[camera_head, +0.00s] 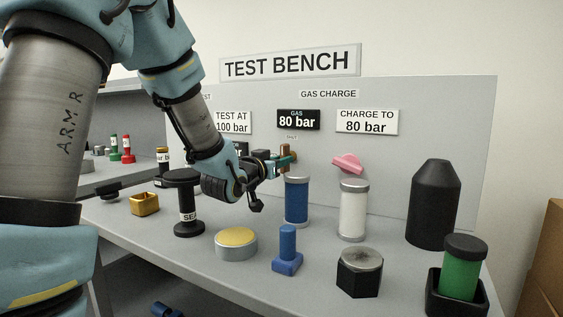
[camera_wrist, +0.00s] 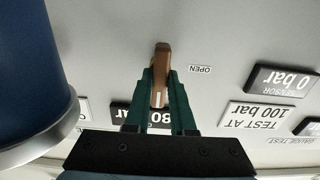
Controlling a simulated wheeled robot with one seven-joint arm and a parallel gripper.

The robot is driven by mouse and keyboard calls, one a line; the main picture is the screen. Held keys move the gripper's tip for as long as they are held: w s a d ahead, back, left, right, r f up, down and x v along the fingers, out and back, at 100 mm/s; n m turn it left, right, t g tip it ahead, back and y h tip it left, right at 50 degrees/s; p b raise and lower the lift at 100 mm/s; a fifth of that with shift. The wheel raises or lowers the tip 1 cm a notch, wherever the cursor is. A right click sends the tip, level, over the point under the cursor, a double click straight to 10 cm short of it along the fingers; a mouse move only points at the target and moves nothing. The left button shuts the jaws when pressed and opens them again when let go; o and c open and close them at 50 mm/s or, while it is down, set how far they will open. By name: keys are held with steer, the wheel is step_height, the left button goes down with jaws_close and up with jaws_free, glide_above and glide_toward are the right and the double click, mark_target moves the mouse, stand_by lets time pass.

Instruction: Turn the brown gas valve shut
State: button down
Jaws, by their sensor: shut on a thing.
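The brown gas valve (camera_head: 285,154) is a small handle on the grey back panel, below the black "GAS 80 bar" display (camera_head: 298,119). In the wrist view the brown handle (camera_wrist: 162,62) stands upright in the picture, its end between my green fingers. My gripper (camera_head: 279,165) reaches it from the left, and in the wrist view my gripper (camera_wrist: 160,98) is shut on it. An "OPEN" label (camera_wrist: 200,69) shows upside down beside the handle. A small label (camera_head: 291,137), hard to read, sits above the valve in the head view. The fingers partly hide the handle.
A blue cylinder (camera_head: 296,201) stands just below the valve, close to my gripper. A white cylinder (camera_head: 353,212) and a pink valve handle (camera_head: 347,163) are to its right. A black spool (camera_head: 182,207), yellow-topped disc (camera_head: 236,240) and blue peg (camera_head: 287,252) stand on the bench.

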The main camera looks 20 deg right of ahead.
steer(key=c, duration=0.8)
jaws_free()
steer(key=shift+o, duration=0.2)
steer(key=b+v, duration=0.1)
steer(key=v, duration=1)
steer(key=shift+r, duration=0.15)
